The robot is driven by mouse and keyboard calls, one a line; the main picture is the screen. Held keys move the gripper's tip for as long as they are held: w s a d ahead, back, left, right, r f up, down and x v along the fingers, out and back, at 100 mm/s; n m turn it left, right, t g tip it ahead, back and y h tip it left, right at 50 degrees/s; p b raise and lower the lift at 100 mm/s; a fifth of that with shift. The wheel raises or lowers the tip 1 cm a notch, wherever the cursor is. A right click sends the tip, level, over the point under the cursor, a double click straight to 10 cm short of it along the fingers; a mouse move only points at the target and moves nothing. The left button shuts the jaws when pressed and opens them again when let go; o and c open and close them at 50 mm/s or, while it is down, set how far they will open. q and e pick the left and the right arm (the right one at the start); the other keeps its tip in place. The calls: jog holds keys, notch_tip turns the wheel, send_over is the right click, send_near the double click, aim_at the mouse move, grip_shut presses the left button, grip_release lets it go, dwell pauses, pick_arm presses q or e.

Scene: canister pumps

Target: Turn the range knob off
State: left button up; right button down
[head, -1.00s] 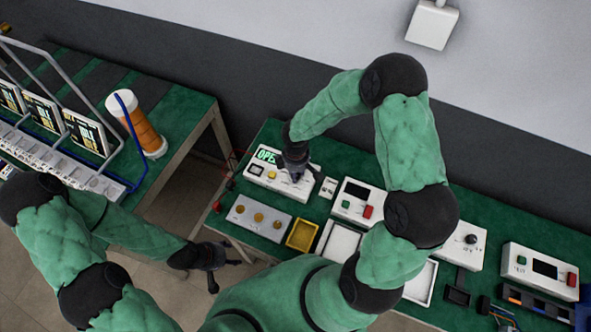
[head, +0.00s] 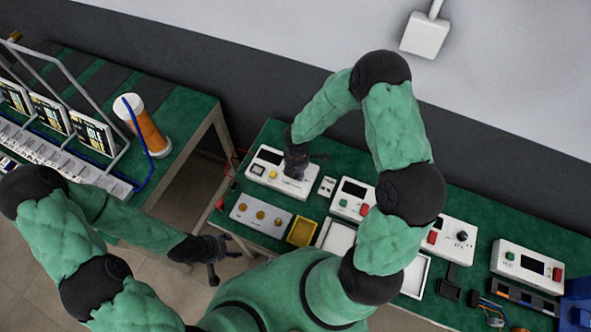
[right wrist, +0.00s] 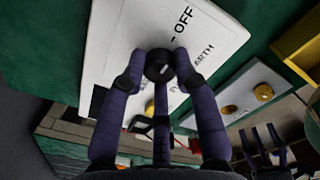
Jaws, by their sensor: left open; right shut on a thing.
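The range knob (right wrist: 158,66) is round and black, on a white instrument box, between the fingertips of my right gripper (right wrist: 160,60). Those fingers are shut on it from both sides. The label OFF is printed beside the knob, with a short dash between, and EARTH is printed nearby. In the head view the white box (head: 262,172) stands at the left end of the green bench, and my right gripper (head: 297,168) hides its knob. The box's display looks dark. My left gripper (head: 218,262) is open and empty, in front of the bench's left end.
A panel with several yellow round sockets (head: 262,214) lies in front of the box, with a yellow tray (head: 302,232) beside it. Another white instrument (head: 352,198) stands to the right. An orange and white cylinder (head: 148,128) stands on the left table.

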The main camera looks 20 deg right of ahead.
jog(key=shift+s+d+n, duration=0.1)
jog(key=shift+n, duration=0.4)
jog(key=c, duration=0.9)
grip_release()
jog(key=shift+d, duration=0.1)
jog(key=shift+c, duration=0.2)
jog(key=shift+r, duration=0.35)
notch_tip(320, 180, up, 11)
